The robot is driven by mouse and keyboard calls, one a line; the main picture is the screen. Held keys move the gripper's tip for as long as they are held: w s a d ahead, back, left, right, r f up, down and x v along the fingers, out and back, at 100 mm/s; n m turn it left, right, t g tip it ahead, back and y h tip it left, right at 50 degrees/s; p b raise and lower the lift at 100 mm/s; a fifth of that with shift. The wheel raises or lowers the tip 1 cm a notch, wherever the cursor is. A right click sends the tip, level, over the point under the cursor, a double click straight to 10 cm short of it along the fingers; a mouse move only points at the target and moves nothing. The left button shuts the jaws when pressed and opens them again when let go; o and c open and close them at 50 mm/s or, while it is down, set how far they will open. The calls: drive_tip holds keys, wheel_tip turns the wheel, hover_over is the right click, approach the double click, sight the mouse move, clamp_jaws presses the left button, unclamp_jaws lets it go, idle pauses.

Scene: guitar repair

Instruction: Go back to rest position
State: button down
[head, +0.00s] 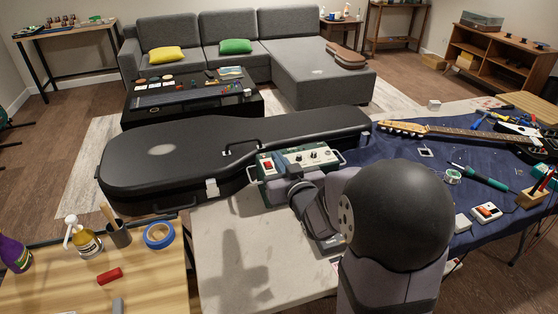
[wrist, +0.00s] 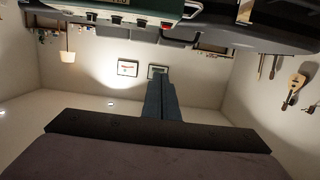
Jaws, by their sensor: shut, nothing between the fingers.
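My gripper (wrist: 160,76) shows in the wrist view as two grey-blue fingers pressed together, with nothing held between them. Beyond the fingertips are a pale wall and small framed pictures, and the scene appears upside down. In the head view my folded arm fills the lower right of the middle, and its dark round joint hides much behind it. The fingers cannot be made out there. A green control box (head: 271,183) with a red switch and knobs stands just behind my arm. It also shows along the top edge in the wrist view (wrist: 110,17), apart from the fingers.
A black guitar case (head: 140,170) lies behind the pale worktop (head: 215,270). At right, a blue cloth (head: 400,150) bears an electric guitar (head: 455,133), a soldering iron (head: 485,176) and small tools. A wooden table (head: 50,290) with bottles is at left. The worktop's left part is clear.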

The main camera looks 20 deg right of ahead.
idle(0.4)
